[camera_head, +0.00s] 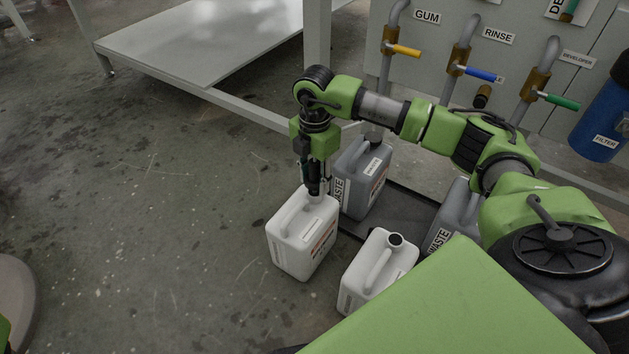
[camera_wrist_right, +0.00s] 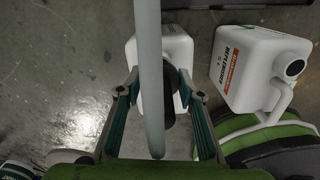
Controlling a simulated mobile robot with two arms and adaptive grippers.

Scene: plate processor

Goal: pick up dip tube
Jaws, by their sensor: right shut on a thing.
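My right gripper (camera_head: 314,178) points down over the mouth of a white canister (camera_head: 297,243) on the floor. It is shut on the dip tube (camera_wrist_right: 172,105), whose dark upper part shows between the fingers in the right wrist view. A pale grey hose-like length (camera_wrist_right: 149,50) runs close across the middle of that view. The gripper and arm hide most of the tube in the head view, and I cannot tell how far it sits inside the canister. My left gripper is not in view.
A second white canister (camera_head: 373,270) stands close to the right. Grey waste canisters (camera_head: 362,182) stand on a dark tray (camera_head: 405,208) behind. A low white table shelf (camera_head: 200,45) and a panel with valves (camera_head: 415,50) are at the back.

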